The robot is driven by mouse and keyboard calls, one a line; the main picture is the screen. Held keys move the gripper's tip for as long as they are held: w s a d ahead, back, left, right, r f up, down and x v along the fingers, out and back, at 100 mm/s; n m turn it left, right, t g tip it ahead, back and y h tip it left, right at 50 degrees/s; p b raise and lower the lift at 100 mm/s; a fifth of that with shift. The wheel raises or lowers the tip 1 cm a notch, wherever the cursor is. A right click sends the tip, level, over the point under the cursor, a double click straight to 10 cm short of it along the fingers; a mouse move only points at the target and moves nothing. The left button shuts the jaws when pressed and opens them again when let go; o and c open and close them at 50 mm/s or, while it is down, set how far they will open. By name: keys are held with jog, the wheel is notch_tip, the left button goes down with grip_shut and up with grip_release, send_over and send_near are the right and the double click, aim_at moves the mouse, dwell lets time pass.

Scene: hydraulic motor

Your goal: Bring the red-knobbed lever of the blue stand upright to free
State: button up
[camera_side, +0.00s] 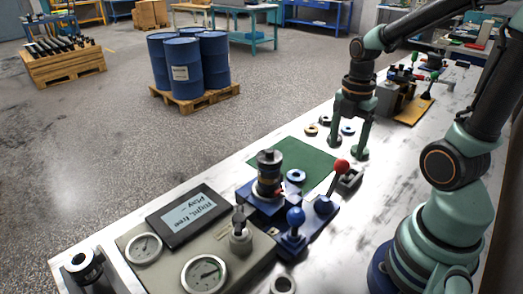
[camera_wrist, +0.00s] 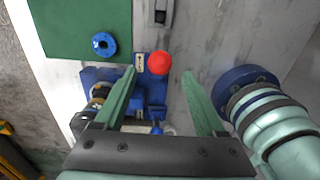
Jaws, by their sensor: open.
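The red-knobbed lever (camera_side: 332,187) stands on the blue stand (camera_side: 318,232). It leans away from upright, toward the back right in the side view. Its red knob (camera_side: 342,167) also shows in the wrist view (camera_wrist: 159,63), just past my fingertips and nearer the left one. My gripper (camera_side: 347,154) is open and empty, its fingers pointing down. In the wrist view my gripper (camera_wrist: 160,75) has one finger on each side of the knob's line, with no contact visible. The lever's shaft is mostly hidden under the knob there.
A blue-knobbed lever (camera_side: 295,217) stands beside it on the stand. A motor (camera_side: 268,172), a gauge panel with screen (camera_side: 190,215), a green mat (camera_side: 300,158) and loose rings (camera_side: 311,129) lie close by. A small grey block (camera_side: 349,180) is near the red knob.

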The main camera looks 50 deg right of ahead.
aim_at(343, 159)
jog(key=shift+f, duration=3.5)
jog(key=c, duration=0.8)
jog(key=shift+c, duration=0.2)
